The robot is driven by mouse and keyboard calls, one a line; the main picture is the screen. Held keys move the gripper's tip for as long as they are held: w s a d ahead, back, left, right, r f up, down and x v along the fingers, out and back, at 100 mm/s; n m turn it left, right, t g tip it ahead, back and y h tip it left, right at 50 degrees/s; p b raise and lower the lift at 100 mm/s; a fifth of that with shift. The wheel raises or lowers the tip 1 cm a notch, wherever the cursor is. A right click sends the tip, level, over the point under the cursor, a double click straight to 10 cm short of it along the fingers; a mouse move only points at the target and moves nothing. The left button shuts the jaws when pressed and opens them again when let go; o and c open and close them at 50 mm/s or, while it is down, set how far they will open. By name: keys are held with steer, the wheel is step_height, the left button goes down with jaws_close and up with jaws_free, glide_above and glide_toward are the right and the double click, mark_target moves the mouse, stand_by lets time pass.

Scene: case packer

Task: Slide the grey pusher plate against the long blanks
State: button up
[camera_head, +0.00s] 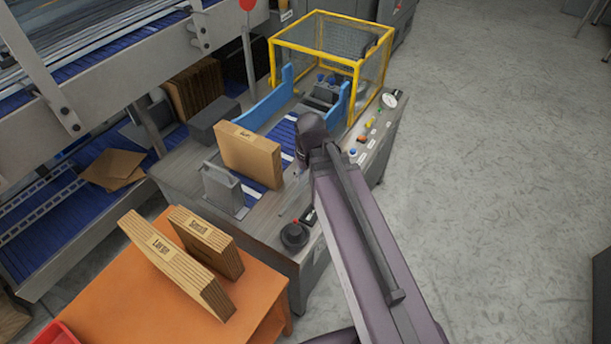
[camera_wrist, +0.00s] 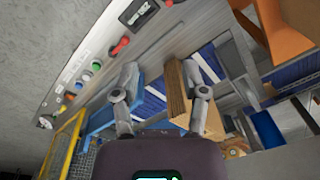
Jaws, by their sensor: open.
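The grey pusher plate (camera_head: 222,188) stands upright on the near side of the packer bed. The long blanks (camera_head: 250,155) are a brown cardboard bundle standing on edge across the blue belt, just beyond the plate. They look slightly apart from it; the exact gap is unclear. In the wrist view, my gripper (camera_wrist: 163,92) has its two fingers spread wide. The blanks (camera_wrist: 178,97) show between them, closer to the right finger. No contact is clear. In the head view the fingers are hidden or indistinct at the dark arm end, right of the blanks.
An orange table (camera_head: 110,300) in front holds bundles marked Large (camera_head: 175,262) and Small (camera_head: 208,240). A yellow-framed cage (camera_head: 330,50) stands at the far end, with blue guides (camera_head: 270,105) before it. Buttons line the right edge. The floor to the right is clear.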

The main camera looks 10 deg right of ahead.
steer(key=shift+m+h, duration=0.3)
steer(key=shift+m, duration=0.3)
steer(key=s+d, duration=0.1)
steer(key=s, duration=0.1)
steer(key=s+d, duration=0.1)
steer(key=shift+s+d+f, duration=0.1)
steer(key=shift+d+f, duration=0.15)
steer(key=shift+d, duration=0.05)
